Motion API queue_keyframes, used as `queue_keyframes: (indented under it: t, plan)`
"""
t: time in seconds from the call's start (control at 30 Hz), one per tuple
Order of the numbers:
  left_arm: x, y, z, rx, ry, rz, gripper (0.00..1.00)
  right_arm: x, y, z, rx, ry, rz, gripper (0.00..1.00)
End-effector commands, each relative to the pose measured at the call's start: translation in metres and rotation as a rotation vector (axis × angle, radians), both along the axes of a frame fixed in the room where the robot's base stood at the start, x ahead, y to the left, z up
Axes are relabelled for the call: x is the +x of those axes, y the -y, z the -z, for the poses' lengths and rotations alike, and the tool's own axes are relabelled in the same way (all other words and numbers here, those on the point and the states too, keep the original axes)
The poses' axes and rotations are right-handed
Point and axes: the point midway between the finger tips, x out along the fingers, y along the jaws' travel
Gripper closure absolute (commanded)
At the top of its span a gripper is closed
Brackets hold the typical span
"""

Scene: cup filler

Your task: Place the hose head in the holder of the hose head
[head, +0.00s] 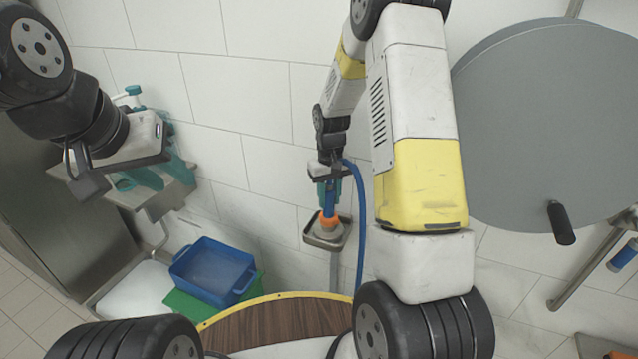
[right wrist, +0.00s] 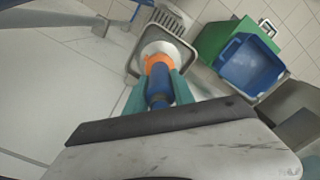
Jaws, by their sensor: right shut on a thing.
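The hose head, blue with an orange collar (head: 328,221), is gripped by my right gripper (head: 328,190) above a small square metal holder (head: 311,240) on the wall. In the right wrist view the teal fingers of my right gripper (right wrist: 159,95) close on the blue body of the hose head (right wrist: 157,80). Its pale front end lies over or in the tray-like holder (right wrist: 133,66); whether it rests there I cannot tell. A blue hose (head: 361,230) hangs down from it. My left gripper (head: 150,172), with teal fingers, is at the left; its finger gap is unclear.
A blue bin (head: 213,270) stands on a green box (head: 190,307) at lower left. A metal shelf (head: 150,197) is on the left near my left gripper. A large grey round lid (head: 550,120) with a dark handle fills the right side.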

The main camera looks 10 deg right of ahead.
Motion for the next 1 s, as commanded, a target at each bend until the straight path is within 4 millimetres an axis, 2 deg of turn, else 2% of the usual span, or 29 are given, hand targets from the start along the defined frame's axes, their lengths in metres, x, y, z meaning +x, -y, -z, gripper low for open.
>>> queue_keyframes:
  t: [0.17, 0.2, 0.3, 0.67, 0.77, 1.0]
  plan:
    - [0.000, 0.000, 0.000, 0.000, 0.000, 0.000, 0.64, 0.000, 0.000, 0.002, 0.000, 0.001, 0.000, 1.00]
    - [0.000, 0.000, 0.000, 0.000, 0.000, 0.000, 0.64, 0.000, 0.000, 0.003, 0.000, 0.000, 0.000, 0.66]
    - [0.000, 0.000, 0.000, 0.000, 0.000, 0.000, 0.64, 0.000, 0.000, 0.003, 0.000, 0.000, 0.000, 0.48]
    - [0.000, 0.000, 0.000, 0.000, 0.000, 0.000, 0.64, 0.000, 0.000, 0.000, 0.000, 0.001, 0.000, 0.48]
    - [0.000, 0.000, 0.000, 0.000, 0.000, 0.000, 0.64, 0.001, 0.000, -0.011, 0.000, 0.002, 0.000, 0.48]
    - [0.000, 0.000, 0.000, 0.000, 0.000, 0.000, 0.64, 0.001, -0.001, -0.061, 0.001, 0.006, 0.000, 0.48]
